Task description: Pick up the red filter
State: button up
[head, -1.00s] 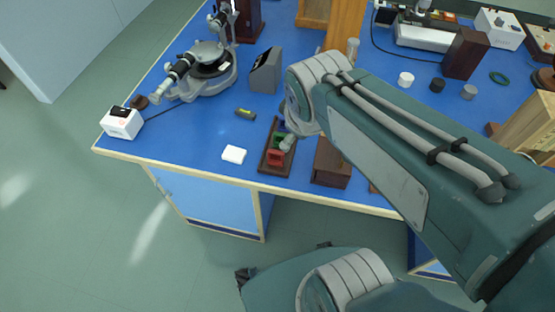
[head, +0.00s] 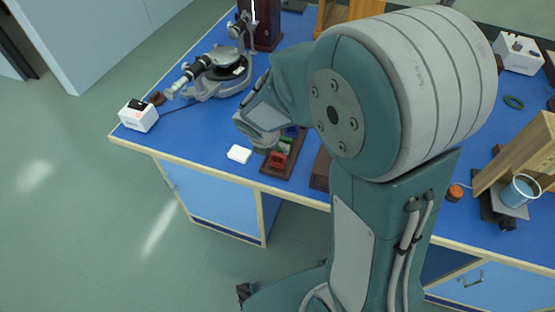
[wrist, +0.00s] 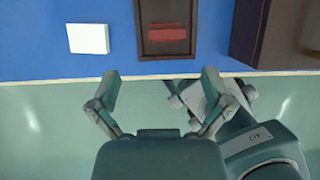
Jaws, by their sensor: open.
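The red filter (head: 278,159) stands at the near end of a dark wooden tray (head: 268,172) close to the bench's front edge. In the wrist view the red filter (wrist: 167,32) lies in the tray (wrist: 143,45), ahead of my gripper (wrist: 161,77). My gripper is open and empty, its two fingers spread wide over the bench's front edge, apart from the filter. A green filter (head: 285,147) and a blue one (head: 291,131) sit farther back in the tray, partly hidden by my arm in the head view.
A white square pad (head: 238,153) lies left of the tray, with clear blue bench around it. A dark wooden block (wrist: 262,35) stands to the right. A grey spectrometer (head: 215,72) and a white box (head: 138,115) are farther left.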

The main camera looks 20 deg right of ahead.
aim_at(278, 155)
jog(key=x, duration=0.8)
jog(key=shift+s+d+f, duration=0.1)
jog(key=shift+s+d, duration=0.05)
jog(key=shift+d, duration=0.2)
jog(key=c, duration=1.1)
